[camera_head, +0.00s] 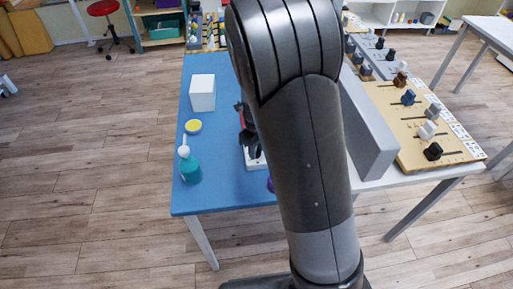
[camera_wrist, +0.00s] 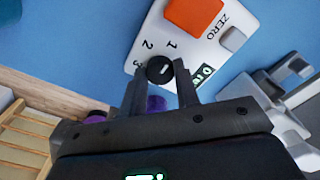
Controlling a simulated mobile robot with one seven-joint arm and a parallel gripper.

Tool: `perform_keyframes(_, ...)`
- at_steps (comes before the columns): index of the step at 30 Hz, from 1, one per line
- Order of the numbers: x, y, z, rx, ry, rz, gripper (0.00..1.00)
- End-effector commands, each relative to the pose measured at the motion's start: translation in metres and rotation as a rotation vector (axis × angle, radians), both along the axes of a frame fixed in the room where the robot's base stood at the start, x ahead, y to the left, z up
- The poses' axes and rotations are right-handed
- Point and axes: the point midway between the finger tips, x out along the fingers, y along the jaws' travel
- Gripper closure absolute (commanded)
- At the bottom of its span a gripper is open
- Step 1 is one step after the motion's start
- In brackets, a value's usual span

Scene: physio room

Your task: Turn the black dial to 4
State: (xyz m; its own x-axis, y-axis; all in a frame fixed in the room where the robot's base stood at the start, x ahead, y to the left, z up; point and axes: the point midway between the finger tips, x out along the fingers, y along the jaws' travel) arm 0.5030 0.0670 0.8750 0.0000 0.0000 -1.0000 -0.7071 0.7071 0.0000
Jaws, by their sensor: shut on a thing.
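The black dial (camera_wrist: 160,69) sits on a white panel (camera_wrist: 205,48) and carries a short white mark. The numbers 1, 2 and 3 run around it, with the 3 close to a finger; I see no 4. My gripper (camera_wrist: 161,76) has one finger on each side of the dial and is shut on it. The panel also has an orange-red button, the word ZERO, a grey button and a small green display. In the head view my arm hides most of the white panel (camera_head: 256,161) and the dial.
The blue table (camera_head: 230,195) also holds a white box (camera_head: 202,93), a yellow-topped round item (camera_head: 193,126) and a teal bottle (camera_head: 189,167). A grey upright panel (camera_head: 370,130) stands right of my arm. Purple things (camera_wrist: 155,103) show behind the fingers.

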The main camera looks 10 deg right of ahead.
Motion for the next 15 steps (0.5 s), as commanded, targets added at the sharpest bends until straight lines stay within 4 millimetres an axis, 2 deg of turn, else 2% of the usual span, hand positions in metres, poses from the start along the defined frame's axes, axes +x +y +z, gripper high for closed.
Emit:
perform_keyframes(5,0.0000,0.0000,0.0001,0.000,0.000,0.000,0.94)
perform_keyframes(15,0.0000,-0.0003,0.0002,0.000,0.000,0.059,0.94)
